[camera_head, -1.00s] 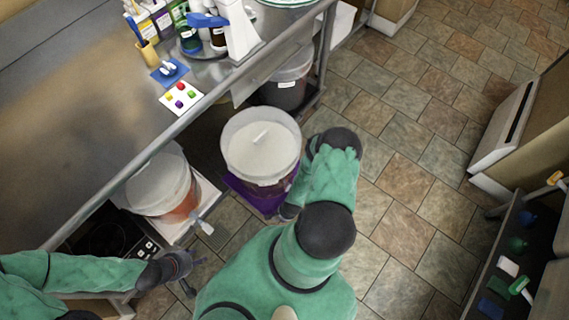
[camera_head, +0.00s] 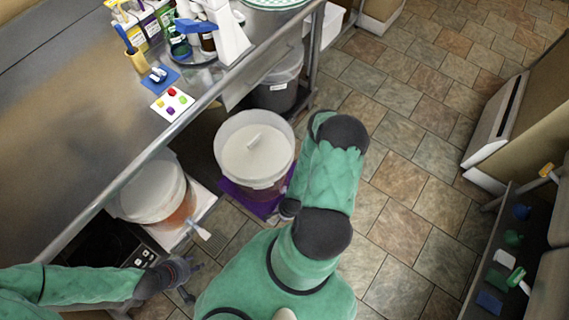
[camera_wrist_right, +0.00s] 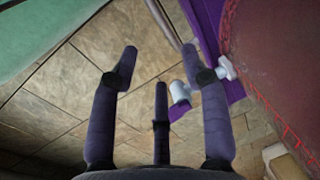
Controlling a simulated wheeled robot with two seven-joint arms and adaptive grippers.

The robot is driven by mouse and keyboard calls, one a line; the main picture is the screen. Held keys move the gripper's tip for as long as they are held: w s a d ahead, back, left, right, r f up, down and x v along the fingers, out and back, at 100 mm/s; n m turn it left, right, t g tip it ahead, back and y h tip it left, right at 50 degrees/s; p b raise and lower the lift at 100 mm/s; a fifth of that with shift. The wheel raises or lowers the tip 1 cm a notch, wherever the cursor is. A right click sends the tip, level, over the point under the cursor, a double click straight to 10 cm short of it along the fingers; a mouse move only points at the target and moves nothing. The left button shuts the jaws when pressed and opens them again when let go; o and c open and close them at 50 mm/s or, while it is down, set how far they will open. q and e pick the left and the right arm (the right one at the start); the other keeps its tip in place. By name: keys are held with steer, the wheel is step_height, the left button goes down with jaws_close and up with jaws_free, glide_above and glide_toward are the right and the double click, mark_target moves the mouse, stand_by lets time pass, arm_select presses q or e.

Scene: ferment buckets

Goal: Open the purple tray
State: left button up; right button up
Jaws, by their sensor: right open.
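The purple tray (camera_head: 262,207) lies on the floor under a white-topped bucket (camera_head: 254,150), which covers most of it. In the right wrist view, a purple edge of the tray (camera_wrist_right: 207,22) shows beside the reddish bucket wall (camera_wrist_right: 275,60), with a white spout (camera_wrist_right: 226,68) at the bucket. My right gripper (camera_wrist_right: 160,52) is open and empty, its fingers spread beside the tray and bucket. In the head view it is mostly hidden by my right arm. My left gripper (camera_head: 190,280) is open and empty near the lower left, apart from the tray.
Another bucket (camera_head: 155,188) with orange contents stands on a white tray (camera_head: 200,205) at left. A steel counter (camera_head: 60,110) holds bottles and cards above the buckets. A grey bin (camera_head: 277,88) stands behind. Tiled floor (camera_head: 420,130) is clear to the right.

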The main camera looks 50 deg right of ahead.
steer(key=shift+s+r, duration=0.15)
steer(key=shift+r, duration=0.45)
steer(key=w+a+r+n+y, duration=0.2)
steer(key=w+a+r+n, duration=0.45)
steer(key=a+r, duration=0.2)
steer(key=a+r+n+g+y+p, duration=0.1)
steer(key=a+r+n, duration=0.7)
steer(key=r, duration=0.8)
steer(key=shift+a+g+y+p, duration=0.3)
steer(key=shift+a+y+p, duration=0.1)
steer(key=shift+a, duration=0.8)
steer(key=shift+w, duration=0.1)
